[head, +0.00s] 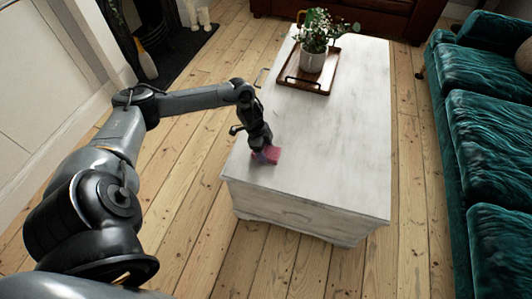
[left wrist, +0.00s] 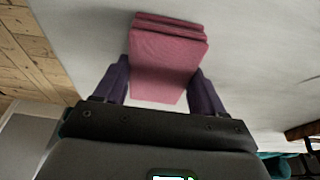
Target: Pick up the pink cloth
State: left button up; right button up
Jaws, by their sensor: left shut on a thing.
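The pink cloth (head: 268,157) is a small folded stack near the front left corner of the white table (head: 330,130). In the left wrist view the cloth (left wrist: 168,60) lies between two purple fingers, its layered folds at the far end. My left gripper (head: 264,152) is down at the table top and shut on the cloth. In the left wrist view my left gripper (left wrist: 162,88) has a finger on each side of it. Whether the cloth is clear of the table I cannot tell. My right gripper is not in view.
A wooden tray (head: 290,78) with a potted plant (head: 313,60) stands at the table's far end. A green sofa (head: 490,130) is on the right. The middle of the table top is clear. Bare floorboards (head: 190,175) surround the table.

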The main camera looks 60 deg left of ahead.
aim_at(269, 151)
pick_arm(q)
jog(key=shift+c, duration=0.6)
jog(key=shift+r+p, duration=0.5)
jog(key=shift+r, duration=0.1)
notch_tip(269, 151, up, 4)
jog(key=shift+f+p, duration=0.2)
jog(key=shift+p, duration=1.05)
jog(key=w+d+r+p, duration=0.4)
jog(key=d+r+p, duration=0.1)
jog(key=d, duration=0.5)
jog(key=shift+w+d+r, duration=0.35)
jog(key=shift+w+r, duration=0.05)
jog(key=shift+r, duration=0.2)
